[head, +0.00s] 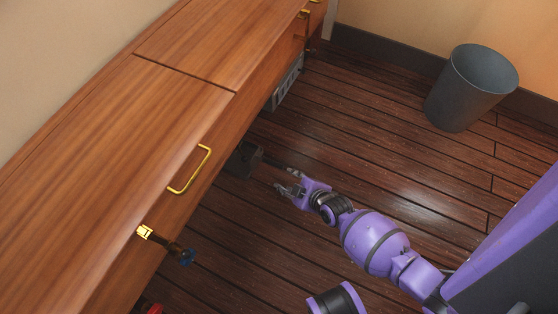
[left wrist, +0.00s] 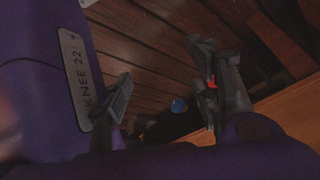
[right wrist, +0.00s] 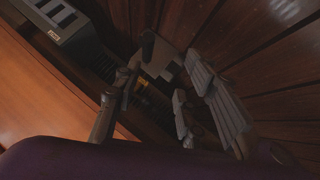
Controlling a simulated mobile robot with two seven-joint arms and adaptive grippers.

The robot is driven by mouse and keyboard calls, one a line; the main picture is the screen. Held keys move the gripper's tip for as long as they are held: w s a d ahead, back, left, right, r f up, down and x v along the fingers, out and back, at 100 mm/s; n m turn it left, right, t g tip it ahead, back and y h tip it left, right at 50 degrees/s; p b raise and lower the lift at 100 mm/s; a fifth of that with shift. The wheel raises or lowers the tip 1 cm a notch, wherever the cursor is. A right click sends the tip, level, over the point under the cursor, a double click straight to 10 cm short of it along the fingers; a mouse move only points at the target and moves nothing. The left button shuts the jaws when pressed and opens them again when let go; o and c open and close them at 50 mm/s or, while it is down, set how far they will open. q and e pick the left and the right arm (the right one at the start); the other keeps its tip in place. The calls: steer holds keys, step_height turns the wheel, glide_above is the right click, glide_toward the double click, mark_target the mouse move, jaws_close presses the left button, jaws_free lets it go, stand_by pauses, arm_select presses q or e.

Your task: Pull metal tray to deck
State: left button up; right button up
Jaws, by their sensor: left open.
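The likely metal tray is a dark grey, boxy piece (head: 243,160) at the foot of the wooden cabinet in the head view, partly under it. A dark bar sticks out from it towards my right gripper (head: 284,180). That gripper is open and low over the deck, just right of the piece, with no hold visible. In the right wrist view, a grey flat part (right wrist: 166,58) shows between and beyond the spread fingers; whether they touch it is unclear. My left gripper (left wrist: 162,85) is open and empty in the left wrist view; the head view does not show its fingers.
The wooden cabinet (head: 130,170) with brass handles fills the left. A light grey slotted crate (head: 285,82) sits under it, further back. A grey bin (head: 470,90) stands back right. The deck (head: 370,130) between is clear.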

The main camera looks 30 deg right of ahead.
steer(key=b, duration=0.2)
glide_toward(276, 165)
steer(key=shift+n+t, duration=0.3)
steer(key=x, duration=0.4)
steer(key=shift+s+f, duration=0.2)
steer(key=shift+f, duration=0.05)
arm_select(q)
steer(key=x, duration=0.2)
steer(key=shift+a+f, duration=0.2)
steer(key=shift+f, duration=0.25)
arm_select(e)
steer(key=shift+w+a, duration=0.1)
steer(key=shift+w, duration=0.05)
steer(key=shift+w+f+b, duration=0.2)
steer(key=shift+w+b, duration=0.1)
steer(key=shift+b, duration=0.2)
steer(key=b+x, duration=0.3)
steer(key=x, duration=0.3)
steer(key=shift+b, duration=0.35)
steer(key=shift+w+a+f, duration=0.15)
steer(key=shift+w+f, duration=0.1)
steer(key=shift+w, duration=0.1)
arm_select(q)
steer(key=f, duration=0.1)
steer(key=w+f, duration=0.2)
steer(key=shift+w+d, duration=0.15)
steer(key=shift+d, duration=0.1)
